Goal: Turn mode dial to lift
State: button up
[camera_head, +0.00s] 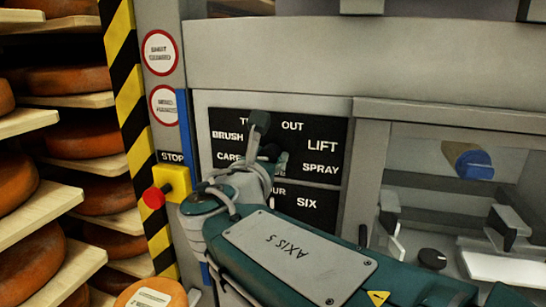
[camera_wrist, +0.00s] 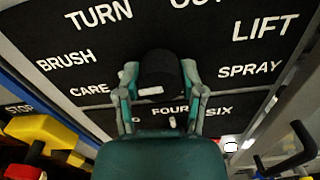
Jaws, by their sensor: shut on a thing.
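The mode dial (camera_wrist: 158,72) is a black knob on a black panel (camera_wrist: 225,48) in the wrist view. The panel reads TURN, OUT, LIFT, BRUSH, SPRAY and CARE around it. LIFT is at the upper right. My gripper (camera_wrist: 160,82) has one finger on each side of the knob and is shut on it. A white mark shows on the knob's near face; which word it points to is unclear. In the head view, my gripper (camera_head: 268,146) covers most of the dial and part of the lettering on the panel (camera_head: 332,125).
A lower label row reads FOUR and SIX, partly hidden by my gripper. A yellow box with a red stop button (camera_head: 154,196) is left of the panel. Cheese racks (camera_head: 75,99) stand at far left.

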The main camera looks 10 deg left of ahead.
jog(key=m, duration=0.4)
jog(key=shift+f+m, duration=0.1)
jog(key=shift+m, duration=0.2)
jog(key=m, duration=0.3)
jog(key=shift+m, duration=0.3)
jog(key=m, duration=0.4)
jog(key=shift+f+m, duration=0.1)
jog(key=shift+m, duration=0.2)
jog(key=m, duration=0.3)
jog(key=shift+m, duration=0.3)
jog(key=m, duration=0.4)
jog(key=shift+f, duration=0.15)
jog(key=m, duration=0.7)
jog(key=shift+m, duration=2.2)
